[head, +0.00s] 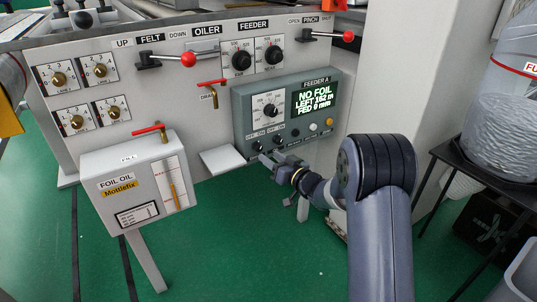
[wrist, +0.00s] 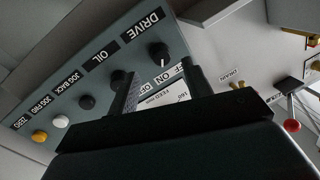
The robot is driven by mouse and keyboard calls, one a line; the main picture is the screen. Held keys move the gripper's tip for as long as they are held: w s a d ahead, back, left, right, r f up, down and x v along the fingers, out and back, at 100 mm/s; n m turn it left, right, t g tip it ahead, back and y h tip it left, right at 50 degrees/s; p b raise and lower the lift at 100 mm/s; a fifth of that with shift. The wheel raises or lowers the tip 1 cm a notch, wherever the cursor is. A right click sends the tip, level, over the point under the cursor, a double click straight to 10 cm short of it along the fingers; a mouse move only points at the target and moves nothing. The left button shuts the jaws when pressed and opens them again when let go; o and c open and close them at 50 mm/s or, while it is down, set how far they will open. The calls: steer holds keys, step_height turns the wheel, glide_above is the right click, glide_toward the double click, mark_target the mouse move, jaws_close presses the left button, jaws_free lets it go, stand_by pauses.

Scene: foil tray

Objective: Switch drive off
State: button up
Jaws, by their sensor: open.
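The grey FEEDER A panel (head: 245,105) has a lit screen (head: 317,98) reading NO FOIL, LEFT 162 m, FED 0 mm. The black DRIVE knob (wrist: 158,52) is at the end of its bottom row. Its white mark appears to point toward ON. In the head view the DRIVE knob (head: 258,147) is small and its mark is unclear. My gripper (wrist: 160,70) is open, with its two dark fingers in front of the panel, DRIVE appearing between and beyond the fingertips. My gripper (head: 270,158) also shows just below the row. I cannot tell whether it touches anything.
The OIL knob (wrist: 118,79) sits beside DRIVE, close to one finger. A black JOG BACK button (wrist: 87,102), white JOG FWD button (wrist: 60,121) and yellow ZERO button (wrist: 40,136) continue the row. A pale ledge (head: 225,159) and red-handled drain valve (head: 212,83) are left of the panel.

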mark_target(260, 149)
steer(key=shift+b+x, duration=0.35)
steer(key=shift+x, duration=1.95)
steer(key=c, duration=1)
steer(key=shift+n, duration=0.4)
steer(key=n+b, duration=0.1)
steer(key=n, duration=0.4)
steer(key=shift+h, duration=0.4)
steer(key=n+h+b, duration=0.1)
steer(key=n+b, duration=0.1)
steer(key=n, duration=0.3)
steer(key=shift+r+b, duration=0.2)
steer(key=shift+b, duration=0.2)
steer(key=shift+n, duration=0.3)
